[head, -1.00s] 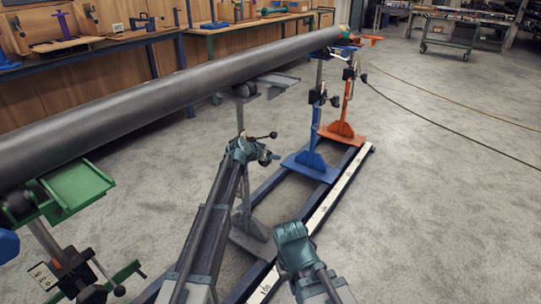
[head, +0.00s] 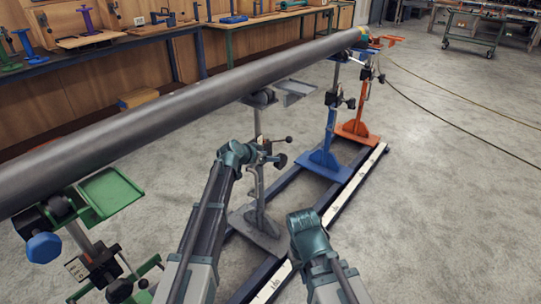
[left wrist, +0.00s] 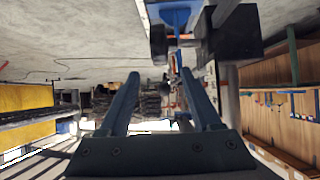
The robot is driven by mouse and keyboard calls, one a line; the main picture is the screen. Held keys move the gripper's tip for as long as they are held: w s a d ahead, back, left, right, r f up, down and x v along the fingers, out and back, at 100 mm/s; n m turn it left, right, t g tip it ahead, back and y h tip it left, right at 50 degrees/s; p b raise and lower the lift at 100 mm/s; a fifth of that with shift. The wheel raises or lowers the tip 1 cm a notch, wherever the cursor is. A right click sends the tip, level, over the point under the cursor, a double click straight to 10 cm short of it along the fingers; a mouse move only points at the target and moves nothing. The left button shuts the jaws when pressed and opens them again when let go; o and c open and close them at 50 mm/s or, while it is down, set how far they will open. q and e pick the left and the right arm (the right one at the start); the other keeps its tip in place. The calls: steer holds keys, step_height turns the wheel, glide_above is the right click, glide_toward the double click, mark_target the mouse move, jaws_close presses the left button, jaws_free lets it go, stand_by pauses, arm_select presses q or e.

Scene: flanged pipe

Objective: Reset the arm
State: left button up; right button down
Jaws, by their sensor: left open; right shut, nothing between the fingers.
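My left gripper (left wrist: 158,98) shows in the left wrist view with its two fingers apart and nothing between them. In the head view my left arm reaches forward from the bottom, its teal joint (head: 235,154) beside the grey pipe stand; the fingers cannot be made out there. My right arm's teal joint (head: 308,235) is lower right of it, over the floor; the right gripper is not in view. The long grey pipe (head: 190,105) lies across several stands, running from the left edge to the far right.
A green stand (head: 112,192) with a blue knob (head: 43,247) is at left. Grey (head: 262,225), blue (head: 325,160) and orange (head: 357,130) stands follow along a floor rail (head: 345,195). A workbench (head: 60,78) lines the wall. The floor (head: 450,210) at right is clear apart from cables.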

arm_select(q)
steer(key=s+d+f+g+y, duration=0.1)
steer(key=s+d+f+g, duration=0.25)
steer(key=s, duration=0.65)
steer(key=s+d+f+g+y, duration=0.1)
steer(key=s+d+f+g, duration=0.2)
steer(key=s, duration=0.7)
steer(key=s+a+f+n+g+y, duration=0.1)
steer(key=s+a+f+n+y, duration=0.15)
steer(key=s, duration=0.85)
steer(key=s+a+f+n+g+y, duration=0.1)
steer(key=s+a+g+y, duration=0.15)
steer(key=s, duration=0.85)
step_height(320, 180, up, 30)
steer(key=p, duration=2.9)
steer(key=shift+w+d+f+t, duration=0.15)
steer(key=shift+w+f+t, duration=0.15)
steer(key=shift+w, duration=0.1)
steer(key=shift+m, duration=0.25)
